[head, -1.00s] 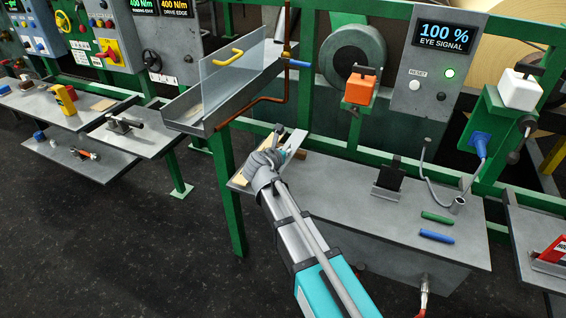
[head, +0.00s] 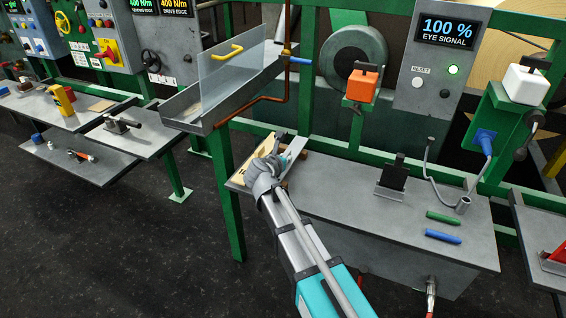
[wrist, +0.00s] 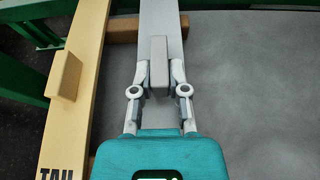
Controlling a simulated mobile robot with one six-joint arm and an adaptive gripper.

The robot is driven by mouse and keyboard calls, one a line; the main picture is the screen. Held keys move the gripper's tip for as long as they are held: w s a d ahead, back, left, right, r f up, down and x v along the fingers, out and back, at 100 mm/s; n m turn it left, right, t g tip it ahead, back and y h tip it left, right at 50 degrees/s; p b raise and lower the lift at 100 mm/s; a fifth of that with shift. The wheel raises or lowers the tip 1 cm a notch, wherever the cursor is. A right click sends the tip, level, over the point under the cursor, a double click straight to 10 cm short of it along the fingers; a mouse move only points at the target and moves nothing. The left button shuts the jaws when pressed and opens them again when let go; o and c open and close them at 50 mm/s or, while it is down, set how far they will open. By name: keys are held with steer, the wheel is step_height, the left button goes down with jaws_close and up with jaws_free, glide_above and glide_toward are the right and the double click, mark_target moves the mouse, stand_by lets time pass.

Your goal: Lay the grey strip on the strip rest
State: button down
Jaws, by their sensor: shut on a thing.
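The grey strip (wrist: 159,28) is long and flat, with a raised grey grip block (wrist: 159,62) on top. My gripper (wrist: 159,85) is shut on that block; it also shows in the head view (head: 270,168). The strip (head: 295,147) is over the left end of the grey bench. In the wrist view it crosses over a brown wooden bar (wrist: 124,28), which seems to be part of the strip rest. I cannot tell whether they touch. A cream strip (wrist: 78,105) marked with partly cut-off letters lies to the left, roughly parallel, with a gap.
The bench (head: 345,205) is clear in its middle. A black item in a holder (head: 391,178), green (head: 443,217) and blue (head: 442,236) sticks and a cable stand to the right. A grey trough with a clear guard (head: 225,85) and a copper pipe are behind left.

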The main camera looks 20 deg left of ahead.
steer(key=shift+f+b, duration=0.45)
steer(key=shift+f, duration=0.05)
steer(key=c, duration=0.6)
jaws_free()
steer(key=shift+c, duration=0.2)
steer(key=shift+r, duration=0.15)
steer(key=shift+r+p, duration=0.35)
steer(key=shift+p, duration=0.2)
steer(key=p+v, duration=0.4)
steer(key=v, duration=0.7)
steer(key=shift+d, duration=0.1)
steer(key=shift+s+r, duration=0.15)
steer(key=shift+s, duration=0.35)
